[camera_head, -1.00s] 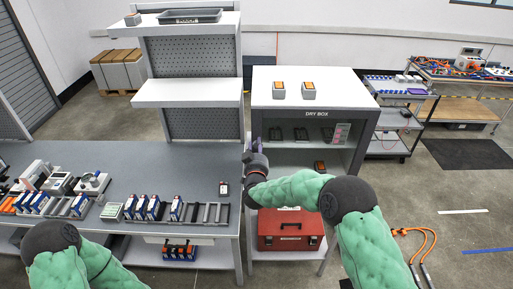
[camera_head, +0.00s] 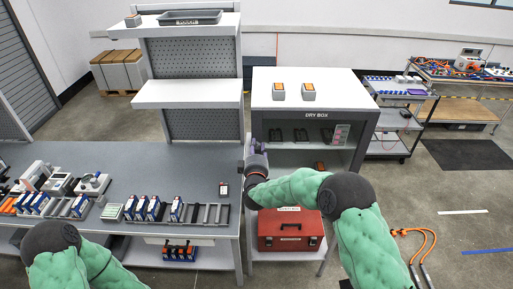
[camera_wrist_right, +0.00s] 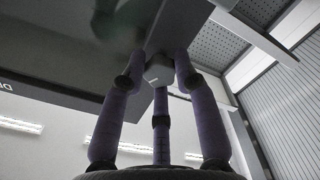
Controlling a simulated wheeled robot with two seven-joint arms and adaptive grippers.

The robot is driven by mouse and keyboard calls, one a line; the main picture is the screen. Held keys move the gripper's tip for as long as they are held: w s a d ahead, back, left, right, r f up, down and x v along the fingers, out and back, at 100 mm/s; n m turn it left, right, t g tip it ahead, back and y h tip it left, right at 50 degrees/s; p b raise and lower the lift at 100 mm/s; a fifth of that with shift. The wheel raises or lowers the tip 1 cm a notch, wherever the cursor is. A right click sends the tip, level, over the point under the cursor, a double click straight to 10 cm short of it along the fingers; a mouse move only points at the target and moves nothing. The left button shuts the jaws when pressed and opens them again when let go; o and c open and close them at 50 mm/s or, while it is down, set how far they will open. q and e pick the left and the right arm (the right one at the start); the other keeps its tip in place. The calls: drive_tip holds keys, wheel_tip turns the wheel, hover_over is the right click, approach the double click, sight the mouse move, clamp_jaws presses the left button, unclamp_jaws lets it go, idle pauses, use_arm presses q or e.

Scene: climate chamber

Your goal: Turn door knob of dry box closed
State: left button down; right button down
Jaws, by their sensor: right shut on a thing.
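The dry box (camera_head: 318,99) is a white-topped cabinet with a dark front, right of the workbench in the head view. My right gripper (camera_head: 254,143) is at the left edge of its front. The wrist view shows its purple fingers (camera_wrist_right: 158,68) shut around a small grey door knob (camera_wrist_right: 158,76) on a grey frame strip beside a dark, reflective panel. In the head view the gripper hides the knob. The knob's exact turn angle is hard to tell. My left arm shows at lower left, but its gripper is not in view.
Two small orange-topped devices (camera_head: 279,91) stand on the dry box. A red toolbox (camera_head: 290,231) sits below its opening. The workbench (camera_head: 170,165) on the left holds a rack of blue-and-white modules. A cart (camera_head: 394,119) stands to the right.

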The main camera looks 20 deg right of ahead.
drive_tip(key=n, duration=0.3)
drive_tip(key=shift+n+p, duration=0.3)
drive_tip(key=shift+p, duration=0.1)
drive_tip(key=shift+n+p, duration=0.3)
drive_tip(key=shift+n, duration=1.1)
drive_tip(key=shift+f, duration=0.1)
drive_tip(key=c, duration=0.9)
unclamp_jaws()
drive_tip(key=shift+c, duration=0.2)
drive_tip(key=v, duration=1.2)
